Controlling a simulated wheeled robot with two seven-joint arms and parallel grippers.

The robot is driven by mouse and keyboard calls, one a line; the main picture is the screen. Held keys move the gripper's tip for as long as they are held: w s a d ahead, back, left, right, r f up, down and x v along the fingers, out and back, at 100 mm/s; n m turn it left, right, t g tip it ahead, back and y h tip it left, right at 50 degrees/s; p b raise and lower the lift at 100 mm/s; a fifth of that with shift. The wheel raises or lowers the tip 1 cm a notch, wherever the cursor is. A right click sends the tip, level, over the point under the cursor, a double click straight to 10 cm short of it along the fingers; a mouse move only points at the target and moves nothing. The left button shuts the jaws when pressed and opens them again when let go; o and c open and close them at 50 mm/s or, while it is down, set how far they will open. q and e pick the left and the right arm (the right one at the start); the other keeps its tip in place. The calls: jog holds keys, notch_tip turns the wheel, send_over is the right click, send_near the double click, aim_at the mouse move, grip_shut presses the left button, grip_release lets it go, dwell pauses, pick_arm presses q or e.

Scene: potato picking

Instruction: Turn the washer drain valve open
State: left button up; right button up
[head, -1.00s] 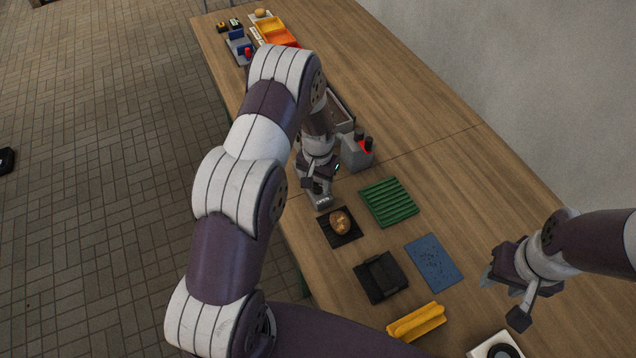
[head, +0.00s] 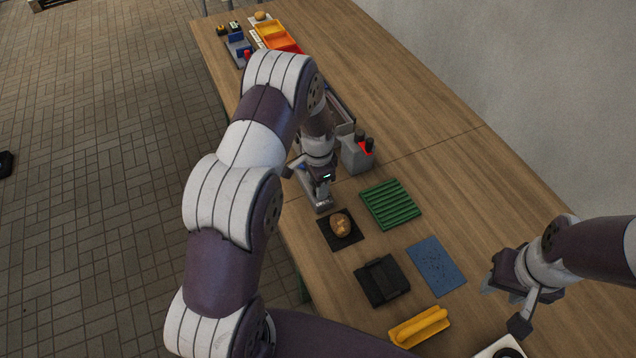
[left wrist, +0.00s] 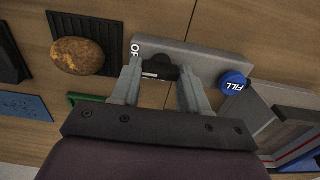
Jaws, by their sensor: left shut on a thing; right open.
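The washer drain valve is a dark knob (left wrist: 160,68) on a grey panel (left wrist: 205,62) in the left wrist view. A partly hidden white label is beside it. A blue knob marked FILL (left wrist: 235,83) sits on the panel's right end. My left gripper (left wrist: 160,80) is shut on the dark knob, one finger on each side. In the head view my left gripper (head: 322,190) is over the grey panel (head: 321,206), and the knob is hidden by it. My right gripper (head: 492,285) is open and empty over the right part of the table.
A potato (head: 341,225) lies on a black mat beside the panel. A green ribbed mat (head: 390,204), black block (head: 381,280), blue mat (head: 436,266) and yellow holder (head: 419,326) lie nearer. A grey box (head: 356,154) with red and black parts stands behind. The table's right side is bare.

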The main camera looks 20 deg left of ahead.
pick_arm(q)
jog(key=shift+w+r, duration=0.2)
jog(key=shift+r, duration=0.05)
jog(key=o, duration=0.9)
jog(key=shift+o, duration=0.8)
jog(key=shift+s+f, duration=0.1)
jog(key=shift+s, duration=0.1)
notch_tip(320, 180, up, 13)
jog(key=b, duration=0.2)
jog(key=shift+f+b, duration=0.15)
jog(key=shift+b, duration=0.15)
